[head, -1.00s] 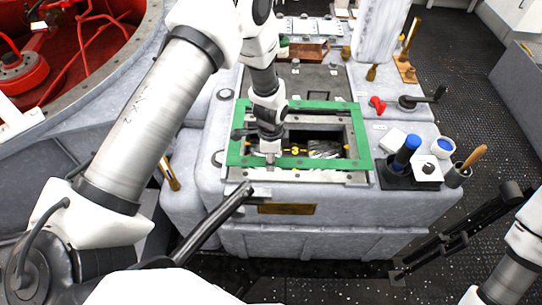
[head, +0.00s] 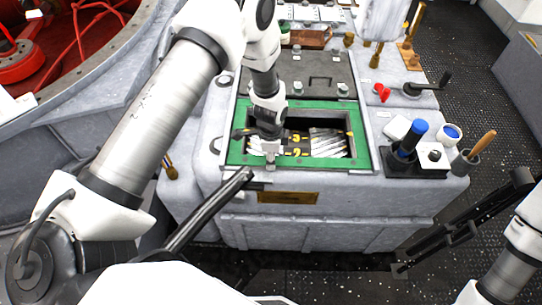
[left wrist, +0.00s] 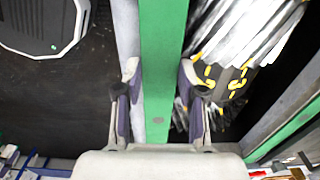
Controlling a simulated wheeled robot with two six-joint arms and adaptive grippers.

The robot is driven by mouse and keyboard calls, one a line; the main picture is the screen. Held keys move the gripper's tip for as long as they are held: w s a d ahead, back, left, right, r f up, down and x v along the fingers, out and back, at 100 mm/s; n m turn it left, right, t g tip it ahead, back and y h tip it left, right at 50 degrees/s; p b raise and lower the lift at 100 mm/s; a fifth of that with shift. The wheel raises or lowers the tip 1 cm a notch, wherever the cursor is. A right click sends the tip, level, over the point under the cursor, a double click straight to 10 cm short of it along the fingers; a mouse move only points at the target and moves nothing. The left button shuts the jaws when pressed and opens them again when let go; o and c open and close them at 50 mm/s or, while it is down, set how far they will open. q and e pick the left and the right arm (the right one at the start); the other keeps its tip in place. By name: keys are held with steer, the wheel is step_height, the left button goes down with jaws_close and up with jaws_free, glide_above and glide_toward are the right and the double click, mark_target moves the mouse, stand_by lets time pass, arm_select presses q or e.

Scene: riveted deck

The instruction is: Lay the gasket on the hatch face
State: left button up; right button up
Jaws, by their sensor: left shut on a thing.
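The gasket is a flat green rectangular frame (head: 361,153). It lies over the grey hatch face (head: 330,174) around the dark rectangular opening, its sides roughly lined up with it. Whether it touches all round I cannot tell. My left gripper (head: 270,154) is shut on the near left part of the gasket. In the left wrist view the fingers (left wrist: 160,100) stand on both sides of the green strip (left wrist: 163,60). Silvery strips and a black band with yellow numbers show inside the opening. My right gripper is out of view.
Right of the hatch are a red knob (head: 382,92), a black crank handle (head: 425,88), a holder with a blue-capped item (head: 415,132) and a cup with a wooden handle (head: 468,158). A dark plate (head: 310,72) lies behind. A red-lined round opening (head: 75,45) is at far left.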

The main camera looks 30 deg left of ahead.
arm_select(q)
steer(key=shift+s, duration=0.1)
steer(key=shift+c, duration=0.5)
steer(key=o, duration=1.3)
steer(key=shift+f, duration=0.1)
